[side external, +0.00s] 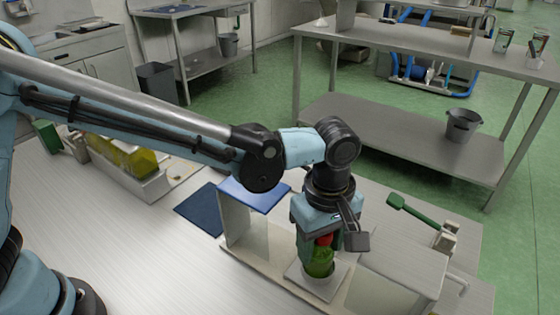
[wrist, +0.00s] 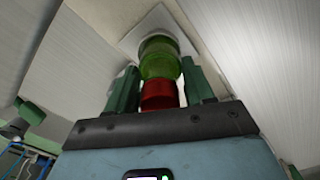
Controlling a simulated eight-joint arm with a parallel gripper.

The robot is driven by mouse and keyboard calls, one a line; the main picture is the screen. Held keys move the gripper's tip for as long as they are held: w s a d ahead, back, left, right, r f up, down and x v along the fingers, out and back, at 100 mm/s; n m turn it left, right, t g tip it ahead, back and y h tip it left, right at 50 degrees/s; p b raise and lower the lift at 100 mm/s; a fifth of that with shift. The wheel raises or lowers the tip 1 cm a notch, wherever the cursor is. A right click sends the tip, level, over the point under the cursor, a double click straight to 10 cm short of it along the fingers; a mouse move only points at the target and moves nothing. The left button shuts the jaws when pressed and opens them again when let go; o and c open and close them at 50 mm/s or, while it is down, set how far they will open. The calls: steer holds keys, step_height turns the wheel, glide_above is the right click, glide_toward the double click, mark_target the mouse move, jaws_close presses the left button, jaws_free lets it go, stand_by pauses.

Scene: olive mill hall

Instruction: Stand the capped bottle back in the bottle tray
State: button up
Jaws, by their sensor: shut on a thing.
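My gripper (side external: 322,243) points down, shut on a green bottle (side external: 319,264) with a red cap (side external: 324,240). The bottle is upright, at a white square holder (side external: 334,288) on the bench. I cannot tell whether its base rests on the holder. In the wrist view the green fingers (wrist: 160,88) flank the red cap (wrist: 158,95), with the green bottle body (wrist: 160,58) beyond and the white square (wrist: 152,22) behind it. A long pale tray (side external: 155,186) holding yellow-green items stands at the left; I cannot make out whether these are bottles.
Pale upright panels (side external: 237,222) and a grey box (side external: 405,264) flank the holder. A blue pad (side external: 255,194) and dark blue mat (side external: 200,208) lie behind. A green-headed tool (side external: 410,208) is at the right. The bench's left middle (side external: 110,250) is clear.

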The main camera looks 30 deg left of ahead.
steer(key=shift+r, duration=3.25)
steer(key=shift+r, duration=0.35)
step_height(320, 180, up, 10)
steer(key=w+a+n, duration=0.3)
steer(key=w+a, duration=0.3)
steer(key=a, duration=0.3)
steer(key=w+a+n, duration=0.3)
steer(key=w+a, duration=0.3)
steer(key=a, duration=0.2)
steer(key=w+a+n, duration=0.3)
steer(key=a+n, duration=0.3)
steer(key=a, duration=1.3)
step_height(320, 180, down, 15)
steer(key=shift+f, duration=0.7)
